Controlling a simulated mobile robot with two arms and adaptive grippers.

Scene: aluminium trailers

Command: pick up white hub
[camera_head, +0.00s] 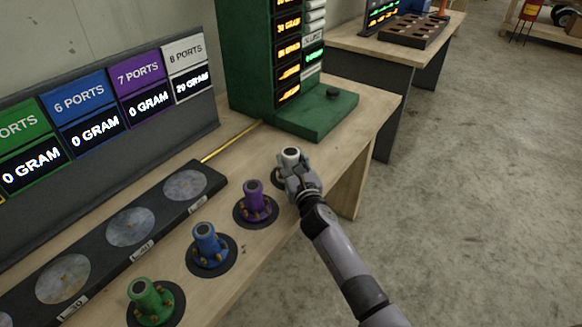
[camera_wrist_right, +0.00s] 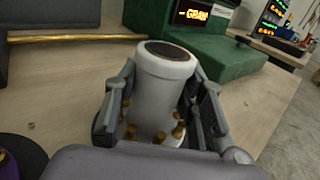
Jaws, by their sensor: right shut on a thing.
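The white hub (camera_head: 290,156) is a white cylinder with a dark top opening and brass ports around its lower part. In the right wrist view the hub (camera_wrist_right: 162,85) stands upright between the two fingers of my right gripper (camera_wrist_right: 160,110). My right gripper (camera_head: 296,180) is shut on it, with a finger on each side. In the head view the gripper hides the hub's lower part, and I cannot tell whether it touches the table. My left gripper is not in view.
Purple (camera_head: 255,199), blue (camera_head: 208,244) and green (camera_head: 148,298) hubs stand in a row on dark round pads on the wooden table (camera_head: 355,120). A dark scale strip (camera_head: 152,205) lies behind them, below port signs (camera_head: 143,84). A green machine base (camera_head: 318,112) stands beyond the white hub.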

